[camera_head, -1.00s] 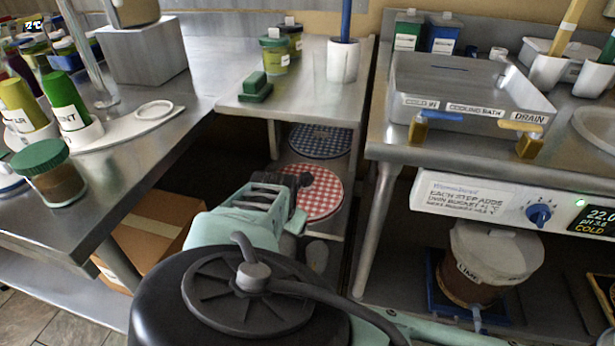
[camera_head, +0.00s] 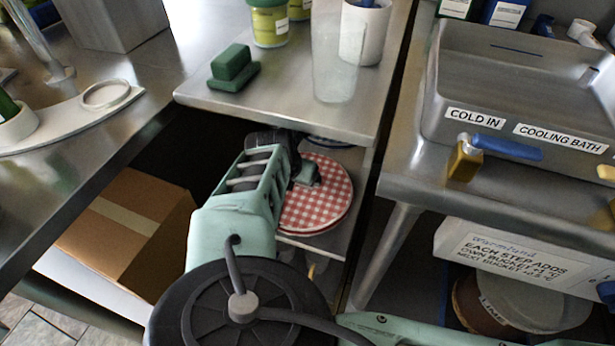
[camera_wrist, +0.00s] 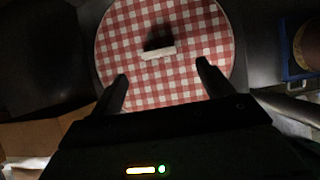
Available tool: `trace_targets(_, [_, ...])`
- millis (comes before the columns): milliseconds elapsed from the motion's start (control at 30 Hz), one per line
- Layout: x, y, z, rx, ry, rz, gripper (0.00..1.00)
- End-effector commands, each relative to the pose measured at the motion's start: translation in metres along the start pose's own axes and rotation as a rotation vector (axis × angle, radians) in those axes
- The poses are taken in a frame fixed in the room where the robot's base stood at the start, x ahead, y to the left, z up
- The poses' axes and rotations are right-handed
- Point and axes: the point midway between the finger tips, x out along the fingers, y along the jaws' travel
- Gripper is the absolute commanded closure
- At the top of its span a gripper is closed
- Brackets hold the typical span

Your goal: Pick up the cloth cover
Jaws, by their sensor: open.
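The cloth cover is a round red-and-white checked disc (camera_head: 326,190) lying on the lower shelf under the middle counter. In the wrist view the checked cover (camera_wrist: 165,85) fills the upper middle, with a small pale tab (camera_wrist: 158,53) on it and a dark shadow behind the tab. My gripper (camera_wrist: 162,73) is open, its two fingers apart over the near part of the cover, with the tab ahead between them. In the head view my arm reaches under the counter and hides the cover's left side. I cannot tell the gap between fingertips and cover.
A blue checked disc (camera_head: 330,141) lies behind on the same shelf, mostly hidden. The counter edge (camera_head: 290,120) hangs over my gripper. A cardboard box (camera_head: 130,230) stands at left and a table leg (camera_head: 385,255) at right.

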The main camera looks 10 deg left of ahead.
Motion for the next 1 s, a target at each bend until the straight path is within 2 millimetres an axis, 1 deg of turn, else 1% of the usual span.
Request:
trace_targets(100, [0.014,-0.001,0.0,0.0,0.0,-0.003,0.2])
trace_targets(267, [0.031,0.0,0.001,0.0,0.0,-0.002,0.2])
trace_targets(400, [0.053,0.002,0.002,0.001,0.0,-0.002,0.2])
trace_targets(500, [0.065,0.002,0.002,0.001,0.0,-0.001,0.2])
trace_targets(633, [0.072,0.003,0.003,0.002,0.001,0.0,0.2])
trace_targets(833, [0.072,0.003,0.003,0.002,0.001,0.0,0.2])
trace_targets(867, [0.072,0.003,0.003,0.002,0.001,0.0,0.26])
trace_targets(900, [0.072,0.003,0.003,0.002,0.001,0.0,0.37])
trace_targets(967, [0.072,0.003,0.003,0.002,0.001,0.0,0.53])
trace_targets(1000, [0.072,0.003,0.003,0.002,0.001,0.0,0.65])
